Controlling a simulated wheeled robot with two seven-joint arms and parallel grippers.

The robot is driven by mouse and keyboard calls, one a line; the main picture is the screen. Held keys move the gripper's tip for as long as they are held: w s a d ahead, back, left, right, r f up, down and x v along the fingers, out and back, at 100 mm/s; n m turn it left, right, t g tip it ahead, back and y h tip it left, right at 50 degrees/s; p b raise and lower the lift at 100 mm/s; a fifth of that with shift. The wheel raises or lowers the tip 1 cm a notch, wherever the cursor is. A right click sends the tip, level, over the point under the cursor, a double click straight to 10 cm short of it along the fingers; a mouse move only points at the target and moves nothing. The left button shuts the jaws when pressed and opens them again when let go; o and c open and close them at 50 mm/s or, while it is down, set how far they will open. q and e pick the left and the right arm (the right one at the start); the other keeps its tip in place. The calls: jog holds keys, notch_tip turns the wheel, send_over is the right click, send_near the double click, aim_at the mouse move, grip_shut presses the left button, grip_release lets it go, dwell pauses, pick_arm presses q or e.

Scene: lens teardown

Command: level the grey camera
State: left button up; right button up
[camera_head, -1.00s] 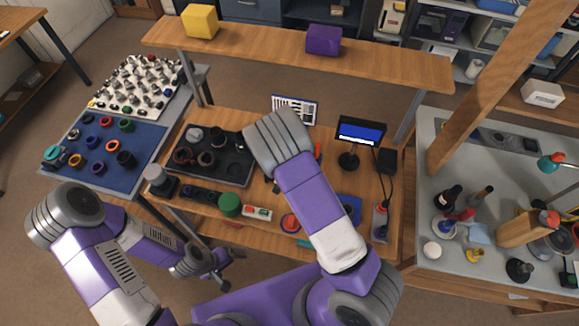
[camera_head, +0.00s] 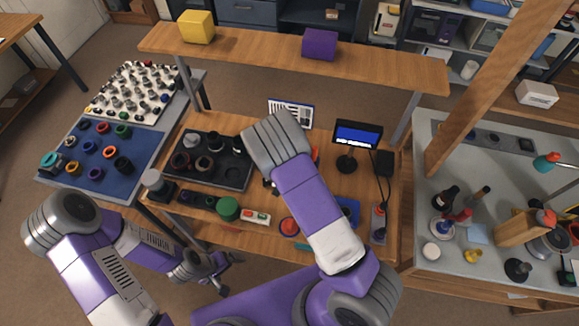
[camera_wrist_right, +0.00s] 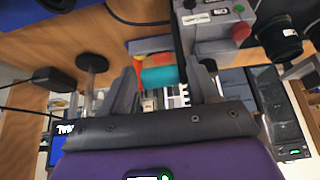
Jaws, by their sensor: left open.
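I cannot single out the grey camera in the head view, where my right arm covers the middle of the bench. In the right wrist view a grey boxy body (camera_wrist_right: 213,36) with a red button and labels is beyond the fingers at upper right; I cannot tell whether it is the camera. My right gripper (camera_wrist_right: 168,72) is open, with its two fingers apart. An orange and teal object (camera_wrist_right: 157,72) shows beyond the gap, apparently not gripped. My left gripper (camera_head: 229,276) is open and low, in front of the bench's near edge.
The wooden bench (camera_head: 185,225) carries a dark tray (camera_head: 232,172), a green round part (camera_head: 228,208), a small button box (camera_head: 256,217) and a screen on a stand (camera_head: 357,135). A shelf (camera_head: 255,45) spans behind. A blue mat (camera_head: 75,185) with rings lies left.

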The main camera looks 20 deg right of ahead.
jog(key=shift+o, duration=0.4)
jog(key=shift+d, duration=0.35)
jog(key=shift+w+a+r, duration=0.1)
jog(key=shift+a, duration=0.05)
jog(key=shift+r, duration=0.1)
jog(key=shift+a+r, duration=0.15)
jog(key=shift+r, duration=0.1)
jog(key=p+v, duration=0.1)
jog(key=v, duration=0.6)
jog(key=shift+s+f, duration=0.2)
jog(key=shift+s, duration=0.1)
